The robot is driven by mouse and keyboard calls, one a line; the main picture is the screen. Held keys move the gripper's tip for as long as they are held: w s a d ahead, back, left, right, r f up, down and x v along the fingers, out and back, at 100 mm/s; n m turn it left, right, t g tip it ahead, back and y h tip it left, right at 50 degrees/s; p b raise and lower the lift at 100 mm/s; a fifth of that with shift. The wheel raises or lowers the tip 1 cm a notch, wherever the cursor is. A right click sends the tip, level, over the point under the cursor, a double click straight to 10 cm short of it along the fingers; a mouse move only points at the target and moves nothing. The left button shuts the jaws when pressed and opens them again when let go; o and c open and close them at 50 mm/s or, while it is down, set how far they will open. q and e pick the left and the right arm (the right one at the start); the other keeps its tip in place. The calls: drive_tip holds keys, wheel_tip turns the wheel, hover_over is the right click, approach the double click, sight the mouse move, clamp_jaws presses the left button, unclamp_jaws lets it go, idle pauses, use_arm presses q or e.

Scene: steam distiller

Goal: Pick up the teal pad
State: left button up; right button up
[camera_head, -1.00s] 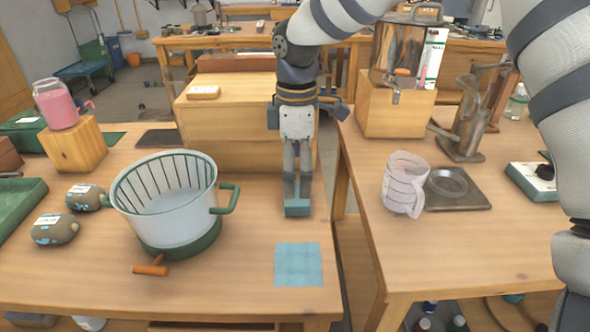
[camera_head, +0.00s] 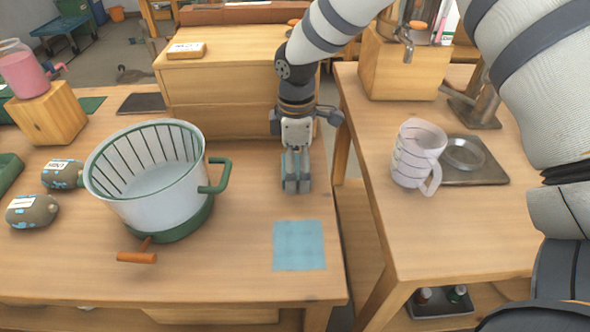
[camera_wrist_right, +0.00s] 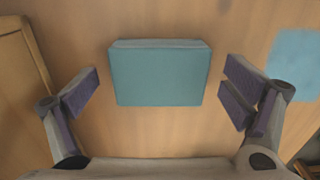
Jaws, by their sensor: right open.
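The teal pad (camera_wrist_right: 158,76), a thick block with a paler edge, lies on the wooden table top in the right wrist view. My right gripper (camera_wrist_right: 160,92) is open, with one finger on each side of the pad and a visible gap on both sides. In the head view my right gripper (camera_head: 296,184) points down at the table, right of the white pot, and its fingers mostly hide the pad. My left gripper is not in view.
A flat light-blue square (camera_head: 299,245) lies in front of the gripper. A white pot (camera_head: 150,195) with green base and handle stands left. A wooden drawer box (camera_head: 235,90) is behind. A gap separates this table from the right one, where a mug (camera_head: 417,150) stands.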

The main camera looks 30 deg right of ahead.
drive_tip(key=c, duration=1.1)
drive_tip(key=shift+c, duration=0.2)
drive_tip(key=shift+r, duration=0.4)
drive_tip(key=r, duration=0.3)
drive_tip(key=shift+s+a+r+p, duration=0.1)
drive_tip(key=shift+a+r+p, duration=0.15)
drive_tip(key=shift+r+p, duration=0.05)
drive_tip(key=s+a+r, duration=0.1)
drive_tip(key=r, duration=0.2)
drive_tip(key=s+a+r+p, duration=0.1)
drive_tip(key=r, duration=0.1)
drive_tip(key=shift+s+a, duration=0.3)
drive_tip(key=shift+a, duration=0.05)
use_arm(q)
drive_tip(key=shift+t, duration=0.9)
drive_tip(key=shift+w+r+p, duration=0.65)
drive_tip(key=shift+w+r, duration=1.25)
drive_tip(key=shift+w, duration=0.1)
use_arm(e)
drive_tip(key=s+a+r, duration=0.3)
drive_tip(key=s+a, duration=0.3)
drive_tip(key=a, duration=0.1)
drive_tip(key=shift+s+r, duration=0.3)
drive_tip(key=shift+s, duration=0.1)
